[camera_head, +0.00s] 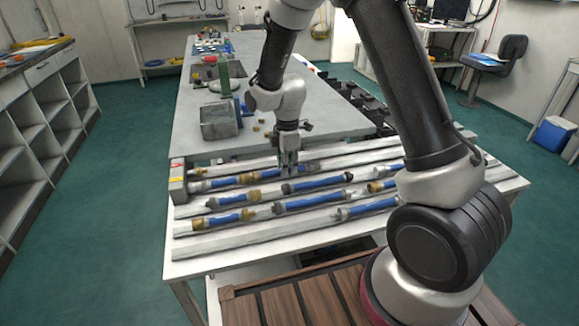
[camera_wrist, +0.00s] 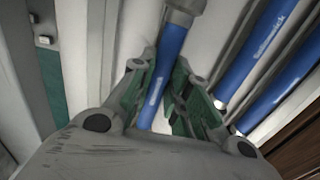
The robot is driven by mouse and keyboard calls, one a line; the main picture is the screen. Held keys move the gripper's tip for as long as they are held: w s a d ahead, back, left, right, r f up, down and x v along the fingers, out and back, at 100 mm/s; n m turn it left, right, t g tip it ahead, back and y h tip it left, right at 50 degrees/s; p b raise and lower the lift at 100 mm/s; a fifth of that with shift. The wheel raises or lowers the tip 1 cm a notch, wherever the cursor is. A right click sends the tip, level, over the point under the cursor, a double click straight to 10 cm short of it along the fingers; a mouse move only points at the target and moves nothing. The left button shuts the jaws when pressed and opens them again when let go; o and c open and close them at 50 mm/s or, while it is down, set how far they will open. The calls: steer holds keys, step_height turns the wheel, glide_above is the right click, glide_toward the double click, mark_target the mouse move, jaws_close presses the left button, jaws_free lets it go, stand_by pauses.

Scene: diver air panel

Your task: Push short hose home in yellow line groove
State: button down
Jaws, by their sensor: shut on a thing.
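My gripper (camera_head: 289,168) is low over the far rows of the slotted hose panel (camera_head: 215,244). In the wrist view my gripper (camera_wrist: 166,78) has its green-padded fingers on both sides of a short blue hose (camera_wrist: 160,88) and is shut on it. The hose has pale lettering and a grey end fitting (camera_wrist: 184,10). In the head view the fingers partly hide this hose (camera_head: 305,167). Small red and yellow marks (camera_head: 177,172) show on the block at the panel's left end. I cannot tell which groove is the yellow line, or how deep the hose sits.
Other blue hoses with brass or dark fittings lie close by in the nearer rows (camera_head: 313,201); two hoses (camera_wrist: 256,50) lie just right of my fingers in the wrist view. A grey bin (camera_head: 219,121) stands on the bench behind. A wooden slatted surface (camera_head: 290,300) is in front.

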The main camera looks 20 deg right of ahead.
steer(key=shift+a, duration=0.45)
steer(key=c, duration=1.3)
jaws_free()
steer(key=shift+r, duration=0.1)
step_height(320, 180, up, 12)
steer(key=shift+f, duration=0.1)
